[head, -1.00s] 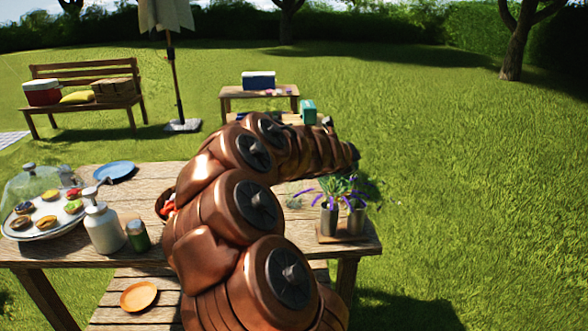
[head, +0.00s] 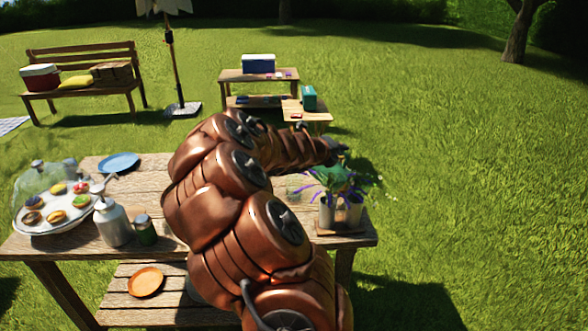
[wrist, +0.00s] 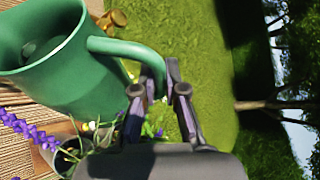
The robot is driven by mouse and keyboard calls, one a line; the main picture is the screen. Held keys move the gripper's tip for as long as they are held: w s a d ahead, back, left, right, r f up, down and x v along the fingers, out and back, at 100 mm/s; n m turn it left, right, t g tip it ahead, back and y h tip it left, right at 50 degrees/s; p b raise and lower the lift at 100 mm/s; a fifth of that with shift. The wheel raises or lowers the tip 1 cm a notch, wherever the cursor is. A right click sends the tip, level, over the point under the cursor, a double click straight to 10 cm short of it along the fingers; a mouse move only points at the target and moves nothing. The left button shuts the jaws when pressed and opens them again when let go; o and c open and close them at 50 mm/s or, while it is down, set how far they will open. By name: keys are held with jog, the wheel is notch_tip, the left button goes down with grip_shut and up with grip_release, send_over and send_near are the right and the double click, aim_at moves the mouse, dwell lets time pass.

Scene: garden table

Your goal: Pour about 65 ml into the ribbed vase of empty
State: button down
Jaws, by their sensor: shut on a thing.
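My gripper (wrist: 164,82) is shut on the handle of a green jug (wrist: 65,85), which fills the left of the wrist view. I cannot tell its liquid level. In the head view my arm reaches over the table's right side, with the jug partly hidden behind leaves and flowers. Two grey vases, a left one (head: 326,214) and a right one (head: 351,213), stand close together there with greenery and purple flowers. Part of a grey vase (wrist: 68,158) shows below the jug in the wrist view. I cannot tell which vase is ribbed.
The wooden table (head: 60,243) also carries a tray of tarts (head: 40,222) under a clear dome, a blue plate (head: 119,162), a white pump bottle (head: 112,226) and a dark green jar (head: 145,232), all left of my arm. An orange plate (head: 146,282) lies on the lower bench.

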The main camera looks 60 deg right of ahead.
jog(key=shift+w+a+r+n+g+h+p, duration=0.15)
jog(key=shift+w+r+n+g+p, duration=0.45)
jog(key=shift+p, duration=0.7)
jog(key=shift+w+a+r+n+g+h+p, duration=0.15)
jog(key=shift+w+r+n+p, duration=0.25)
jog(key=shift+w+r+p, duration=0.7)
dwell(1.3)
jog(key=shift+w+r+n+p, duration=0.1)
jog(key=shift+w+n+p, duration=0.2)
jog(key=shift+p, duration=1.55)
jog(key=shift+s+f+b, duration=0.2)
jog(key=shift+f+b, duration=0.15)
jog(key=shift+b, duration=0.4)
jog(key=s+b, duration=0.1)
jog(key=b, duration=0.2)
jog(key=shift+d+f, duration=0.1)
jog(key=shift+f, duration=0.25)
jog(key=s+f+m+t+b, duration=0.1)
jog(key=s+f+m+b, duration=0.1)
jog(key=b, duration=0.2)
jog(key=shift+s+d+f, duration=0.1)
jog(key=shift+s+d, duration=0.1)
jog(key=shift+s+f+m+t+b, duration=0.3)
jog(key=shift+f+m+b, duration=0.15)
jog(key=shift+b, duration=0.35)
jog(key=shift+s+d+r+m+t+y+b, duration=0.15)
jog(key=shift+s+r+m+t+y+b, duration=0.2)
jog(key=shift+s+r+m+y, duration=0.15)
